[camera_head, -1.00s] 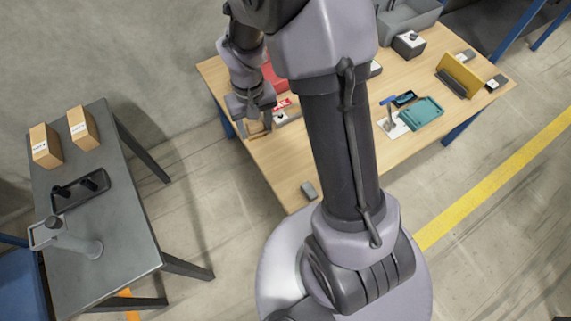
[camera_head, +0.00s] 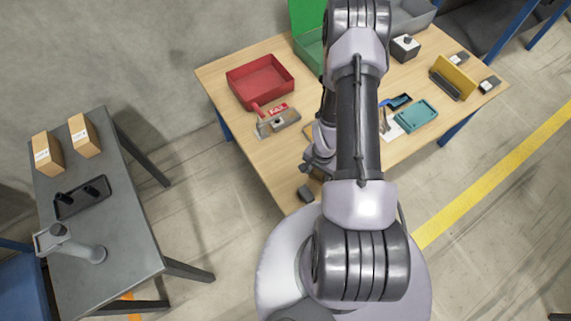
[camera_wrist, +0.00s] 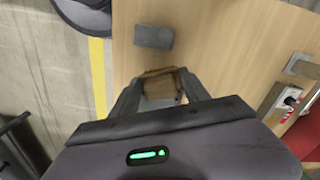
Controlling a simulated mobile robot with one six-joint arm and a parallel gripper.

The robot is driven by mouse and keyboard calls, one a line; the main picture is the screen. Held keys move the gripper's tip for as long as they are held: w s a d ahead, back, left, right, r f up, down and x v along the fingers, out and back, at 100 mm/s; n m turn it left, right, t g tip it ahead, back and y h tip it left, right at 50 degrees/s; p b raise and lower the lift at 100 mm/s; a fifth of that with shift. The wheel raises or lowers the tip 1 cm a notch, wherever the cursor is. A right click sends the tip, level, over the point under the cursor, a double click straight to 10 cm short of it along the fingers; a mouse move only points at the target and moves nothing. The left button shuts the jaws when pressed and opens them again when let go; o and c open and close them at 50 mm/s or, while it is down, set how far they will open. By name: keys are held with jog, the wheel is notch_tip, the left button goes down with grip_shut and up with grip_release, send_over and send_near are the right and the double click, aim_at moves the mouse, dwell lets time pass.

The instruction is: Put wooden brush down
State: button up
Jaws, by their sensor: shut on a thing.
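The wooden brush (camera_wrist: 160,80) is a brown block between the fingers of my gripper (camera_wrist: 162,92) in the wrist view. The gripper is shut on it, over the wooden table (camera_wrist: 215,45). The gripper also shows in the head view (camera_head: 317,168), low at the near part of the table (camera_head: 270,165), partly covered by my arm. I cannot tell whether the brush touches the tabletop.
A small dark grey block (camera_head: 306,193) lies close by at the table's near edge. A red tray (camera_head: 262,83) and a metal fixture with a red FAIL label (camera_head: 277,121) are to the left. A teal tray (camera_head: 416,116) is to the right. A grey side table (camera_head: 120,200) stands at far left.

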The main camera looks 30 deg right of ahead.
jog(key=w+a, duration=0.2)
jog(key=w, duration=0.1)
jog(key=w+a+f+b, duration=0.1)
jog(key=w+a, duration=0.1)
jog(key=w, duration=0.2)
jog(key=w+a+b, duration=0.1)
jog(key=w+a, duration=0.1)
jog(key=w, duration=0.2)
jog(key=shift+w+f, duration=0.15)
jog(key=shift+w, duration=0.1)
jog(key=f+b, duration=0.1)
jog(key=f, duration=0.1)
jog(key=f+b, duration=0.1)
jog(key=shift+w+f, duration=0.2)
jog(key=shift+f, duration=0.15)
jog(key=shift+r, duration=0.15)
jog(key=o, duration=1.6)
